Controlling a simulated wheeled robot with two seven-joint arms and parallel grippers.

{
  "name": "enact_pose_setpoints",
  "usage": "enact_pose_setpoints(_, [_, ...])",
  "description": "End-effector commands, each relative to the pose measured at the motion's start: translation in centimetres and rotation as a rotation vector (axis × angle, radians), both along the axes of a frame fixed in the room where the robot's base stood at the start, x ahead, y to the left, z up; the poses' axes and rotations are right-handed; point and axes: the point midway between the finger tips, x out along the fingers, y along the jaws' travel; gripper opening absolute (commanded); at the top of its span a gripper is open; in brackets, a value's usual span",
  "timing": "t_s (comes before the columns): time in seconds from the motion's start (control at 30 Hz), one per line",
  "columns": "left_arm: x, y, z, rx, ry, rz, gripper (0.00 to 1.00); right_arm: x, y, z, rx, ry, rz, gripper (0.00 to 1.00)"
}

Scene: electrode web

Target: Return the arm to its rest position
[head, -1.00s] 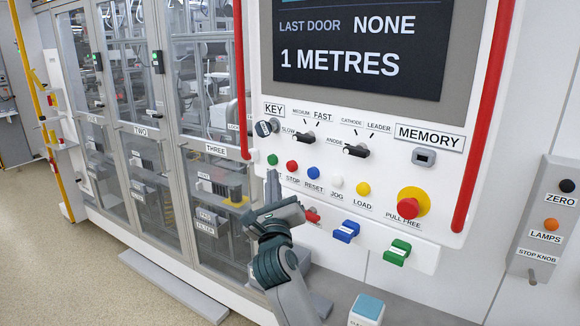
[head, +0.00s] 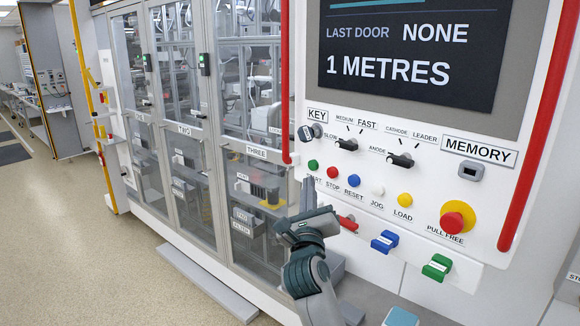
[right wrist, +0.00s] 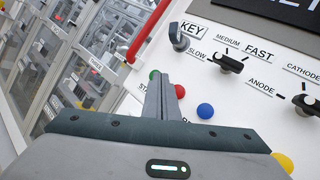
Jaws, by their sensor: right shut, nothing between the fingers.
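My right gripper (head: 307,192) is shut and empty. In the head view its fingers point up, in front of the lower left part of the white control panel (head: 300,90), just below the green button (head: 313,165). In the right wrist view the closed fingers (right wrist: 163,98) point at the panel and hide part of the button row. The red button (right wrist: 180,91) and blue button (right wrist: 205,111) show to their right. I cannot tell how far the fingertips are from the panel. My left gripper is in neither view.
A red rail (head: 285,90) runs down the panel's left edge, another (head: 540,130) down the right. A red knob on yellow (head: 453,222) and coloured switches stick out low on the panel. Glass doors (head: 210,110) stand to the left. The floor (head: 80,230) at left is clear.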

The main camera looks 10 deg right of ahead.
Motion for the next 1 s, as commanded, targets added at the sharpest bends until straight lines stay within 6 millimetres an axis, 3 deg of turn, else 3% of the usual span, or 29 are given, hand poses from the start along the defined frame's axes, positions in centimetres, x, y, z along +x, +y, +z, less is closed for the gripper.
enact_pose_setpoints(0.17, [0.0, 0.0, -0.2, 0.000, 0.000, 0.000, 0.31, 0.2, -0.2, -1.5, -0.035, 0.019, -0.019, 0.00])
enact_pose_setpoints(0.27, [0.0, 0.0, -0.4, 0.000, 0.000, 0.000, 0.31, 0.6, -0.5, -4.0, -0.105, 0.049, -0.050, 0.00])
enact_pose_setpoints(0.37, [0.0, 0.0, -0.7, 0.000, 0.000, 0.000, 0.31, 1.0, -0.7, -8.0, -0.223, 0.099, -0.094, 0.00])
enact_pose_setpoints(0.67, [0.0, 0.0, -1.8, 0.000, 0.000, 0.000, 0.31, 0.5, 0.2, -25.9, -0.761, 0.316, -0.141, 0.00])
enact_pose_setpoints(0.87, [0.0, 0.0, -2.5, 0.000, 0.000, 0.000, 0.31, -2.1, 1.6, -38.3, -1.105, 0.447, -0.065, 0.00])
enact_pose_setpoints(1.0, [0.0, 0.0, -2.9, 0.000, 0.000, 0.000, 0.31, -4.9, 2.5, -46.5, -1.319, 0.526, 0.022, 0.00])
